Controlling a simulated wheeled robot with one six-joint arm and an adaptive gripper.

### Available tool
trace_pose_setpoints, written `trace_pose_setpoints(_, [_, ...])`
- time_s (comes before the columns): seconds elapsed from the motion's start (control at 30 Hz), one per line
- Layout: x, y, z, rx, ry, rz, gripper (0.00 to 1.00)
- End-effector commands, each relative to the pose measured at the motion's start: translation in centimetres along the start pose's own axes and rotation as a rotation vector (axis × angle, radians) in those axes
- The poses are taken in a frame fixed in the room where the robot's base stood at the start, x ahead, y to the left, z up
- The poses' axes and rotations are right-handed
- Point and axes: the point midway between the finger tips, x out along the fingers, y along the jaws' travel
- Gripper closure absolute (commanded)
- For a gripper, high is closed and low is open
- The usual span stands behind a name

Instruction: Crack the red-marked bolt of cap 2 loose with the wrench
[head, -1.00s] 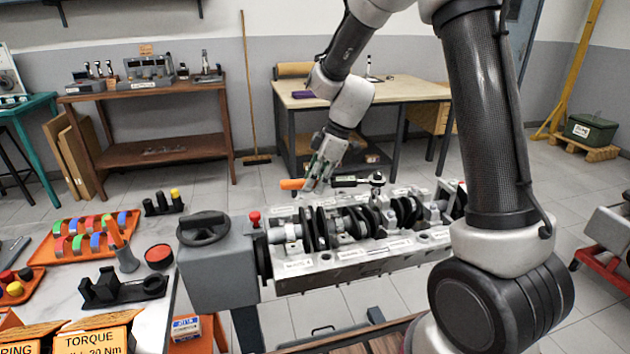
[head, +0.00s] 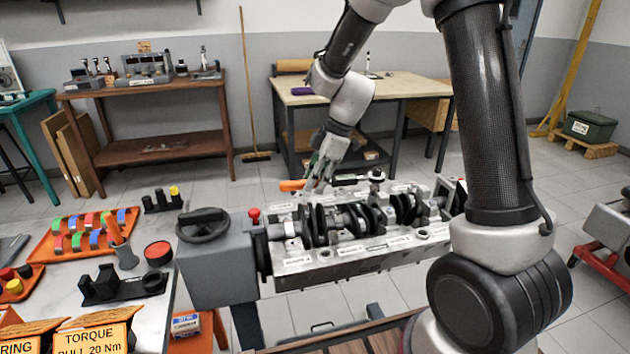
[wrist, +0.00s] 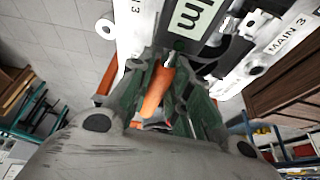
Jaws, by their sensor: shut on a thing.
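My gripper (head: 318,178) is above the far side of the engine block (head: 345,258). It is shut on the wrench near its orange handle (head: 291,185). The wrench's dark shaft with a pale label (head: 350,180) runs right from the gripper to its round head (head: 376,174), which stands over the far edge of the block. In the wrist view the orange handle (wrist: 156,92) lies between the green-sided fingers (wrist: 165,100), and a pale label ending in "m" (wrist: 188,18) is above. I cannot make out the red-marked bolt, cap 2, or whether the wrench head sits on a bolt.
The crankshaft (head: 345,220) lies along the block. A grey stand with a black handwheel (head: 203,225) and a red knob (head: 254,215) adjoins its left end. The bench at left holds an orange tray (head: 128,222) of coloured parts and a black holder (head: 122,288).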

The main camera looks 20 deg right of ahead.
Motion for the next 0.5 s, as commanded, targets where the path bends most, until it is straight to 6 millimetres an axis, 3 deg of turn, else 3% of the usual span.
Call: trace_pose_setpoints(0.5, [0.0,-1.4,0.1,-0.075,-0.001,-0.032,1.0])
